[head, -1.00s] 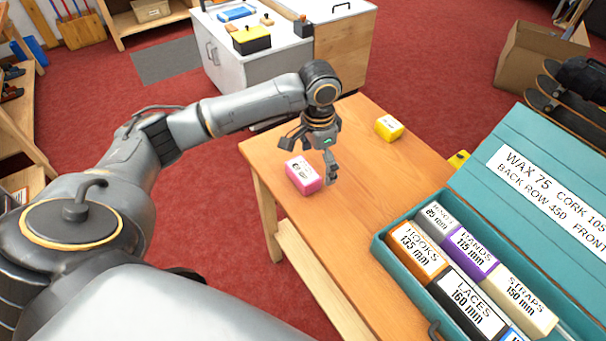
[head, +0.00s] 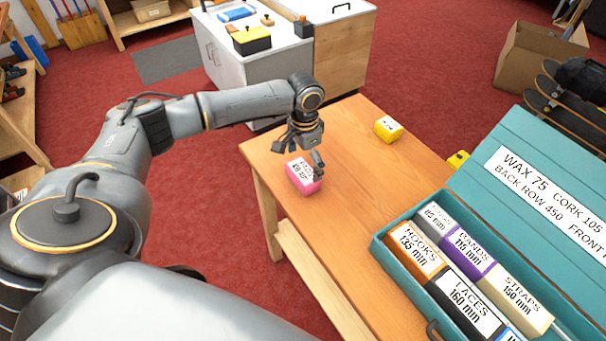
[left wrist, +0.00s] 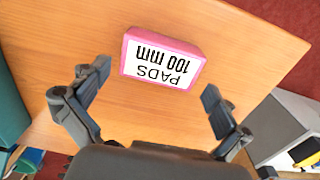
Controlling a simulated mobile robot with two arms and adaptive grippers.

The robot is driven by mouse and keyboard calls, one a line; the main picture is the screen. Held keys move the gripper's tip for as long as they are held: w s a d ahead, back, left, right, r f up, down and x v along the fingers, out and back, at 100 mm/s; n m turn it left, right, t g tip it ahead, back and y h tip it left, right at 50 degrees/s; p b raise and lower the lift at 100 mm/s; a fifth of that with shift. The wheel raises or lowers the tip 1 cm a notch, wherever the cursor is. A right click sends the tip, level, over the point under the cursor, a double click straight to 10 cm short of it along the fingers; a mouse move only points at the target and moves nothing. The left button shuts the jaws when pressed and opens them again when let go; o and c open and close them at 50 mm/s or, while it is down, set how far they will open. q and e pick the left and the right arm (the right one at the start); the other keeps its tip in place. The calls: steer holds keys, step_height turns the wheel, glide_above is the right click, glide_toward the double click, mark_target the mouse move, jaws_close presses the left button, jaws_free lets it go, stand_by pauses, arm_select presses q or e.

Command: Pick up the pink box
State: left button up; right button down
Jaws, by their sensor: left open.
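The pink box (head: 303,182), with a white label, lies on the wooden table (head: 347,214) near its left edge. In the left wrist view the pink box (left wrist: 163,62) reads "PADS 100 mm" upside down. My left gripper (head: 305,153) is open and empty just above and behind the box, hiding part of its top. In the left wrist view the two fingers of my left gripper (left wrist: 156,82) are spread wide, with the box ahead of and between their tips. My right gripper is in neither view.
A yellow box (head: 388,128) sits farther back on the table. A teal case (head: 405,262) with several labelled boxes stands at the right, its lid (head: 520,140) raised. The tabletop between is clear. A white cabinet (head: 240,62) stands behind.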

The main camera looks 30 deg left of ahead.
mark_target(305, 169)
arm_select(q)
steer(key=f, duration=0.4)
steer(key=shift+w+f+p, duration=0.1)
steer(key=shift+w+p, duration=0.1)
steer(key=shift+p, duration=0.1)
steer(key=c, duration=0.9)
steer(key=shift+r, duration=0.2)
